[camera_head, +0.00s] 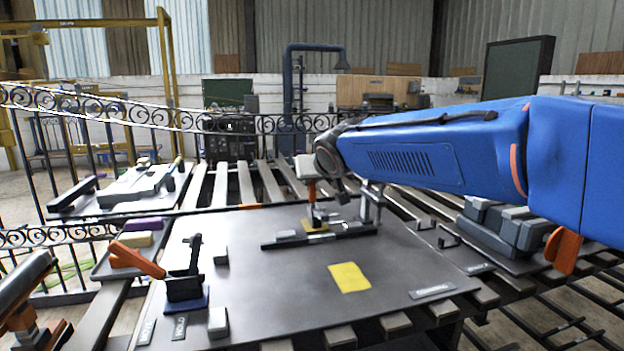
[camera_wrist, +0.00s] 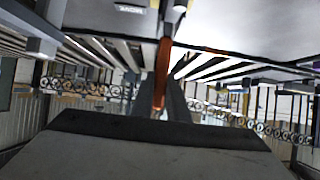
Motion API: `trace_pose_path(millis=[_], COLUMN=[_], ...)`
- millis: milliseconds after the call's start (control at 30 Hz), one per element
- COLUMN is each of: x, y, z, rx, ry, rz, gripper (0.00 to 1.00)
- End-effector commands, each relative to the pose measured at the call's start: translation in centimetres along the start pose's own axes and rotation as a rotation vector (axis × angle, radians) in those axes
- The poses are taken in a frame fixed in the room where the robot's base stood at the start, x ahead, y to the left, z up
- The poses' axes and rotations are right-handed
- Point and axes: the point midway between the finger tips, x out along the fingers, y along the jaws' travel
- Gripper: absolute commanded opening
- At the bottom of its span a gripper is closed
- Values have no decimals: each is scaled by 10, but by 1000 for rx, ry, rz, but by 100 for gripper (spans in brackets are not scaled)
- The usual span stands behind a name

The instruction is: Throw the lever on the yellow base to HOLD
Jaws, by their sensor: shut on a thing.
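The yellow base (camera_head: 317,226) sits on the dark bench top near the middle of the head view, beside a low dark rail. An orange lever (camera_head: 311,192) stands close to upright over it. My gripper (camera_wrist: 160,98) is shut on the lever, whose orange shaft (camera_wrist: 164,68) shows between the dark fingers in the wrist view. In the head view my arm reaches in from the right and the grip is partly hidden. A dark label (camera_wrist: 130,8), upside down in the wrist view, seems to read MOVE. I cannot make out a HOLD label at the yellow base.
A second lever, black, stands on a blue base (camera_head: 187,303) at front left, with MOVE (camera_head: 146,332) and HOLD (camera_head: 180,328) labels before it. A flat yellow patch (camera_head: 349,277) lies on the bench. Grey blocks (camera_head: 505,224) stand at right. The bench's front middle is clear.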

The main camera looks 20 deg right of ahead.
Motion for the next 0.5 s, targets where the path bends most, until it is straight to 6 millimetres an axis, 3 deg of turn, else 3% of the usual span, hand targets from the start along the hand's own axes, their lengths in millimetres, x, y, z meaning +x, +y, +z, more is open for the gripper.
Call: trace_pose_path(millis=[33,67,133,500], x=[0,0,0,-3], y=[0,0,0,0], z=[0,0,0,0], rx=[0,0,0,0], ry=[1,1,0,0], rz=[0,0,0,0], gripper=[0,16,33,33])
